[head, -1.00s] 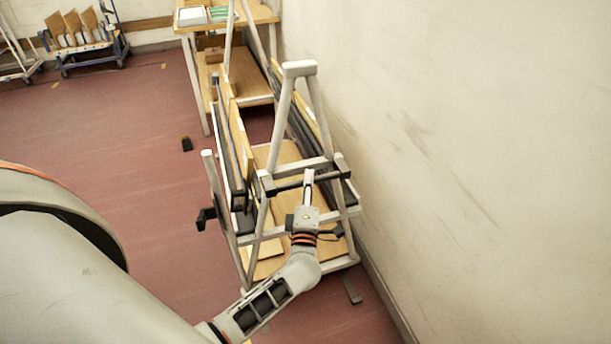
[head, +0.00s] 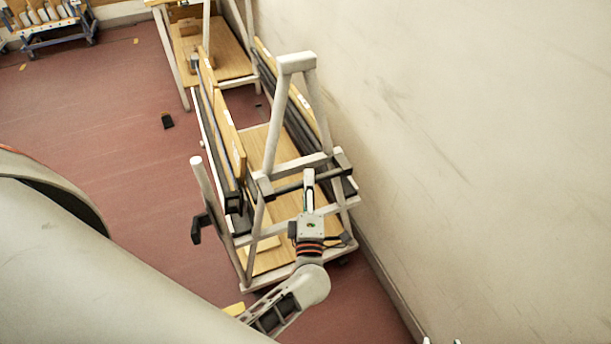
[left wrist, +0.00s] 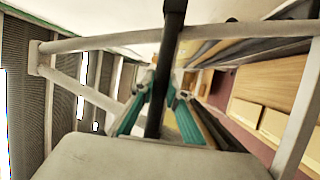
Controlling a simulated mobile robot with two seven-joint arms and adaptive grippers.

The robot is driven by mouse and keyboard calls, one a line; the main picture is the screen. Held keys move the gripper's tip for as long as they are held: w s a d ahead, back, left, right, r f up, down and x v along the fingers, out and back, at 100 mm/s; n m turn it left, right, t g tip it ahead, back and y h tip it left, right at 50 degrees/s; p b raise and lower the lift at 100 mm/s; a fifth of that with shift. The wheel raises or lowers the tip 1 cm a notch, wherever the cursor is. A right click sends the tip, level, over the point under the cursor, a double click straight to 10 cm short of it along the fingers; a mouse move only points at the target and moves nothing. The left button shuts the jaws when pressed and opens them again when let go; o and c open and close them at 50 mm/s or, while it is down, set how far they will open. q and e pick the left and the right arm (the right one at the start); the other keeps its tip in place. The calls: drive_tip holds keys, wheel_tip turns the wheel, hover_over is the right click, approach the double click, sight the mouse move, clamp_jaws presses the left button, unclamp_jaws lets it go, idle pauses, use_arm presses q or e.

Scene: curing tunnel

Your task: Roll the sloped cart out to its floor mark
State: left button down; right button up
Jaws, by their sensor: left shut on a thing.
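The sloped cart (head: 297,62) is a pale A-shaped frame on a wooden base, with boards and dark panels leaning along both sides. It stands close to the right wall. My left gripper (head: 308,186) is shut on the dark crossbar (head: 285,187) at the cart's near end. The left wrist view shows the bar (left wrist: 163,70) between the green-edged fingers (left wrist: 155,108). A yellow patch (head: 234,309) shows on the floor beside my left arm, partly hidden; I cannot tell whether it is the cart's mark.
A wooden table with a lower shelf (head: 228,62) stands beyond the cart. A blue-framed trolley (head: 58,27) is at the far left. A small dark block (head: 167,121) lies on the open red floor left of the cart. The wall (head: 460,150) bounds the right side.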

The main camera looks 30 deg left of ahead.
use_arm(q)
drive_tip(key=shift+s+d+f, duration=0.15)
drive_tip(key=shift+d+f, duration=0.05)
drive_tip(key=shift+d, duration=0.05)
drive_tip(key=c, duration=2)
unclamp_jaws()
drive_tip(key=shift+o, duration=0.2)
drive_tip(key=shift+s+r, duration=0.1)
drive_tip(key=shift+r, duration=0.05)
